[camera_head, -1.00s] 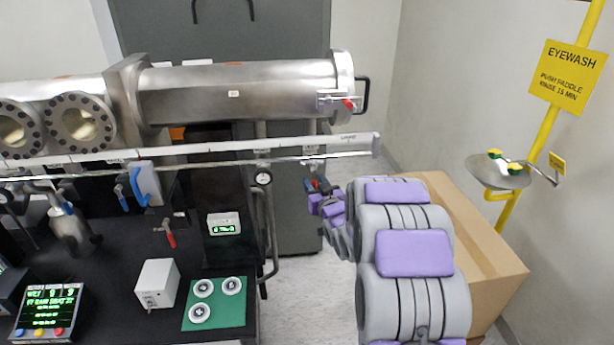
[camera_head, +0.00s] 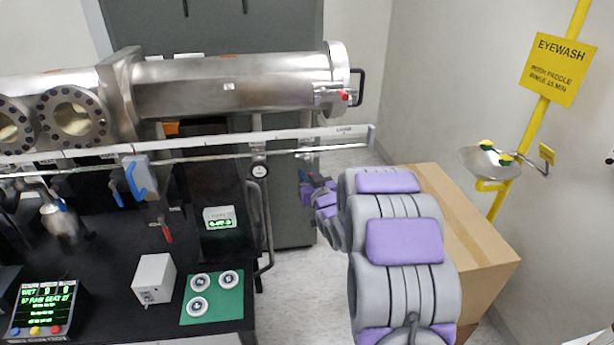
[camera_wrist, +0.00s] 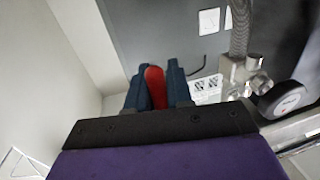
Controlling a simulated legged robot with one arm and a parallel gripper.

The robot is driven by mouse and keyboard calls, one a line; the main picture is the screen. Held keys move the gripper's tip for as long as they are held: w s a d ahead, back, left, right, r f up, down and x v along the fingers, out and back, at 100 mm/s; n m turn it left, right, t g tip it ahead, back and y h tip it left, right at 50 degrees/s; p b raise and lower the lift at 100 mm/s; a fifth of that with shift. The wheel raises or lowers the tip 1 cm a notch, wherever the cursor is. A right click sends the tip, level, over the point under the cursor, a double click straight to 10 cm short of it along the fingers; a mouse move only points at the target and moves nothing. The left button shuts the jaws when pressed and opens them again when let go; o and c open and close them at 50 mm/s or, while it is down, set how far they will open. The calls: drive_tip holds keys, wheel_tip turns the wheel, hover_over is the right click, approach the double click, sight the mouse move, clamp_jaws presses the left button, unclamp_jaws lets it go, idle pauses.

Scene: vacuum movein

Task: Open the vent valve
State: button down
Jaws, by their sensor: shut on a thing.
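In the wrist view a red lever handle (camera_wrist: 155,90), which I take to be the vent valve's, lies between the two dark blue fingers of my gripper (camera_wrist: 157,72). The gripper is shut on it. The valve body behind the handle is hidden there. In the head view my gripper (camera_head: 307,179) is small, just below the rail's right end, and its fingertips and the handle are hard to make out. My purple and grey arm reaches to it from the lower right.
A steel chamber (camera_head: 230,88) runs above the white rail (camera_head: 230,138). Blue handles (camera_head: 136,178) and another red handle (camera_head: 167,233) hang at left. A cardboard box (camera_head: 480,240) stands beside my arm, with an eyewash (camera_head: 490,160) behind. A round gauge (camera_wrist: 288,98) is right of my gripper.

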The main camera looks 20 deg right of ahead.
drive_tip(key=shift+d, duration=0.15)
drive_tip(key=shift+s+d+r+n+g+h+b, duration=0.3)
drive_tip(key=shift+d+n, duration=0.35)
drive_tip(key=shift+n, duration=1)
drive_tip(key=shift+s+d+r+n+g+h+b, duration=0.25)
drive_tip(key=shift+d+n+b, duration=0.35)
drive_tip(key=shift+n, duration=1.1)
drive_tip(key=shift+s+d+r+n+g+y+b, duration=0.1)
drive_tip(key=shift+d+r+n+g+b, duration=0.45)
drive_tip(key=shift+n, duration=1.1)
drive_tip(key=shift+d+f, duration=0.2)
drive_tip(key=c, duration=1.1)
unclamp_jaws()
drive_tip(key=shift+a+p, duration=0.1)
drive_tip(key=shift+p, duration=0.2)
